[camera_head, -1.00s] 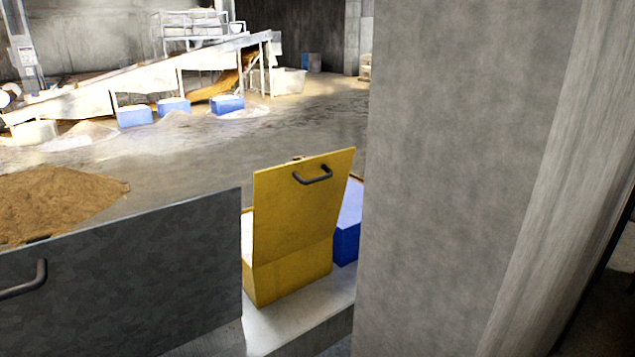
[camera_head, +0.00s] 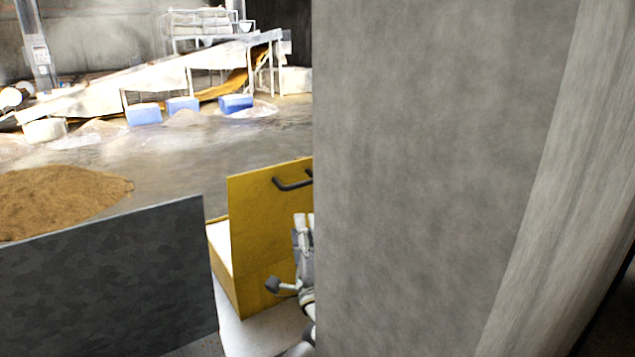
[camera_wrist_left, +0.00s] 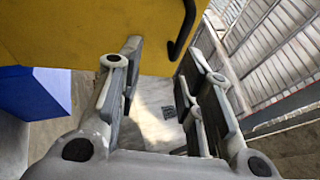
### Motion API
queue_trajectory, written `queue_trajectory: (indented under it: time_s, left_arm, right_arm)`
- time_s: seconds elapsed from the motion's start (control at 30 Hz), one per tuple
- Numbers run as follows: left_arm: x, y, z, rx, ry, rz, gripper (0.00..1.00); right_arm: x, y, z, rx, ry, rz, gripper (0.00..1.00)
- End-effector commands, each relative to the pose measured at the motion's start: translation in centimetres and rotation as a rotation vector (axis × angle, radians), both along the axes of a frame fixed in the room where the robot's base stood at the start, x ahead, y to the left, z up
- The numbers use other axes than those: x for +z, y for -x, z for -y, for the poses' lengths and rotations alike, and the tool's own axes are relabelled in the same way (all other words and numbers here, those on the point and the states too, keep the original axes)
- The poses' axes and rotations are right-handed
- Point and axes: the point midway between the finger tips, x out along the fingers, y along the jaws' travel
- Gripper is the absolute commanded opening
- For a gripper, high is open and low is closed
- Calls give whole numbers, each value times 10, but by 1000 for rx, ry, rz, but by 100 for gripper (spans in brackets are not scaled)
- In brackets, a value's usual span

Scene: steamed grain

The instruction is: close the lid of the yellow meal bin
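The yellow meal bin (camera_head: 224,262) stands on a pale ledge, with white contents showing at its left. Its yellow lid (camera_head: 255,215) stands raised, with a dark bar handle (camera_head: 291,184) near the top; the pillar hides its right part. My left gripper (camera_head: 289,254) is in front of the lid, below the handle, partly hidden by the pillar. In the left wrist view its fingers (camera_wrist_left: 162,75) are spread with nothing between them. A yellow panel (camera_wrist_left: 95,28) and the dark handle (camera_wrist_left: 183,30) lie beyond the fingertips. My right gripper is out of view.
A wide concrete pillar (camera_head: 430,180) blocks the right side. A dark grey panel (camera_head: 105,280) stands left of the yellow bin. A blue box (camera_wrist_left: 35,92) is at the left of the wrist view. A brown grain heap (camera_head: 60,200) lies behind.

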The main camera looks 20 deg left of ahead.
Motion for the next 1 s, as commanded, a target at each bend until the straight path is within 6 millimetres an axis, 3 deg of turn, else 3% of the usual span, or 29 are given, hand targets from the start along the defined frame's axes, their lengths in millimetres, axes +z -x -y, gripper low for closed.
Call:
queue_trajectory:
  time_s: [0.1, 0.27, 0.5, 0.7, 1.0]
  left_arm:
    - [20, -4, 6, 6, -61, 33, 34]
    - [30, -15, 1, 9, -74, 38, 34]
    - [49, -51, -18, 10, -71, 36, 34]
    - [58, -76, -30, 8, -70, 35, 34]
    - [63, -91, -38, 7, -66, 36, 34]
  right_arm:
    - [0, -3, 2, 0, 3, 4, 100]
    - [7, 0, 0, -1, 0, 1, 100]
    - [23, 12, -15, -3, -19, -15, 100]
    - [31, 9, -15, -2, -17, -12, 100]
    - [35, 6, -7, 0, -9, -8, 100]
